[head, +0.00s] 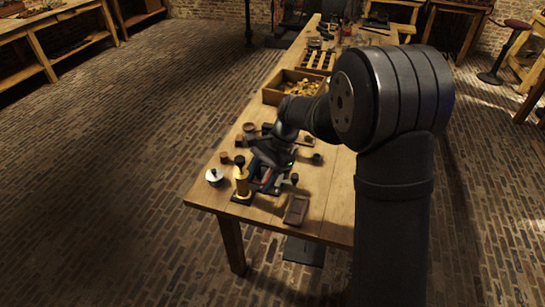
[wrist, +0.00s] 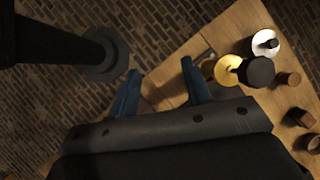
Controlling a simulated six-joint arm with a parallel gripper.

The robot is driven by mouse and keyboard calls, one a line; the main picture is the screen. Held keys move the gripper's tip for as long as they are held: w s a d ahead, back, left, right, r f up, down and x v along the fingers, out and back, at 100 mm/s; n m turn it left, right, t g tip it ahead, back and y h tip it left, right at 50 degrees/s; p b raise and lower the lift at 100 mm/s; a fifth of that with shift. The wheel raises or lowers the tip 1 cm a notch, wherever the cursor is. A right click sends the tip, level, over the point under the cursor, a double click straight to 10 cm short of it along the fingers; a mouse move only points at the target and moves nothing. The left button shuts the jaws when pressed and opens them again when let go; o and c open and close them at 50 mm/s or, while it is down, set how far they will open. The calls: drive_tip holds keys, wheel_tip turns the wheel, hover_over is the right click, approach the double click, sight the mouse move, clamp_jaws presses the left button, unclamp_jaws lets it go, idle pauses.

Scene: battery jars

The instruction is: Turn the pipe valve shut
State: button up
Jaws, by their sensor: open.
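I cannot make out a pipe valve for certain. A yellow upright piece with a black knob (head: 241,180) stands on a dark base near the table's near left corner. It also shows in the wrist view (wrist: 225,73), to the right of my fingers. My gripper (head: 265,172) is low over the near end of the table, just right of the yellow piece in the head view. In the wrist view my gripper (wrist: 160,90) has its two blue fingers wide apart, with nothing between them but bare wood and floor. The arm hides part of the table.
A white round piece with a black knob (head: 214,175) stands left of the yellow piece. Small brown wooden pieces (wrist: 288,79) lie nearby. A brown tray (head: 296,209) lies at the near edge. A wooden box (head: 273,96) of pale pieces stands farther back.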

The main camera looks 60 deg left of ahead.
drive_tip(key=w+d+f+m+g+y, duration=0.2)
drive_tip(key=w+m+y, duration=0.6)
drive_tip(key=w, duration=0.1)
drive_tip(key=w+d+f+m+g+y, duration=0.2)
drive_tip(key=w+f+m+y, duration=0.1)
drive_tip(key=w+m+y, duration=0.6)
drive_tip(key=shift+n+h, duration=0.5)
drive_tip(key=shift+n, duration=0.4)
drive_tip(key=x, duration=1.7)
drive_tip(key=shift+w+a, duration=0.35)
drive_tip(key=c, duration=1)
